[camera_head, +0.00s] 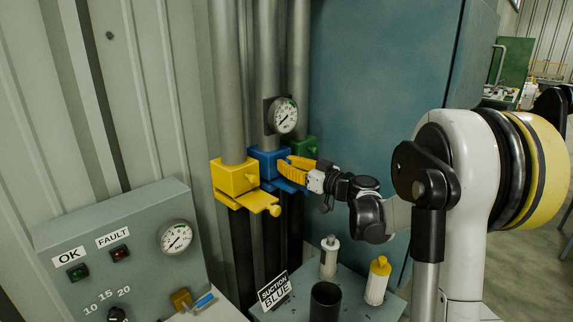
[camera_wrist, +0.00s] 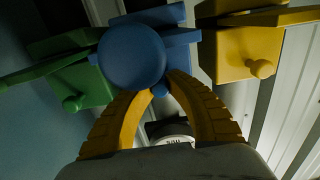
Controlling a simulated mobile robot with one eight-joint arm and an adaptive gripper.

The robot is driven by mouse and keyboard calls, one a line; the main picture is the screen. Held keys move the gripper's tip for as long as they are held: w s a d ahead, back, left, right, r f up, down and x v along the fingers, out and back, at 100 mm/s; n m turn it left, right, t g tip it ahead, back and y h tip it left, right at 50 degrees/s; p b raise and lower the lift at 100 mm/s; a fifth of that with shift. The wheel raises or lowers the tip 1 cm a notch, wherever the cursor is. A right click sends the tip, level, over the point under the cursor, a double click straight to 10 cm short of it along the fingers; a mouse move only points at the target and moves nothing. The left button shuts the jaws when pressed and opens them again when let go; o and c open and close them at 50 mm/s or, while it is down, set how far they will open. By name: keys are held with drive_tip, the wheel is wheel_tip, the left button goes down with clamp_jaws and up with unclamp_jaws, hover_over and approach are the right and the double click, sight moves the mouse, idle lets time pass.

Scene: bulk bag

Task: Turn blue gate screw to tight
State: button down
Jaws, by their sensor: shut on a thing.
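The blue gate (camera_head: 266,160) is a blue block on the middle pipe, with a blue plate below it. My gripper (camera_head: 288,165) reaches in from the right, its yellow fingers at the front of the blue block. In the wrist view my gripper (camera_wrist: 162,84) has its fingertips close together around a small blue piece, the blue gate screw (camera_wrist: 160,90), mostly hidden between them. A large round blue end (camera_wrist: 131,57) fills the view just beside the fingertips and covers part of the block. The angle of the screw cannot be read.
A yellow gate (camera_head: 234,178) with a protruding plate stands close on the left, a green gate (camera_head: 303,146) close on the right. A gauge (camera_head: 283,116) is above. Below are two bottles, a dark cup (camera_head: 325,301) and a "SUCTION BLUE" sign (camera_head: 274,290).

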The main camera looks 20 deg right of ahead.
drive_tip(key=m, duration=0.4)
drive_tip(key=shift+m, duration=2.5)
drive_tip(key=c, duration=1.3)
unclamp_jaws()
drive_tip(key=shift+o, duration=0.2)
drive_tip(key=v, duration=1.2)
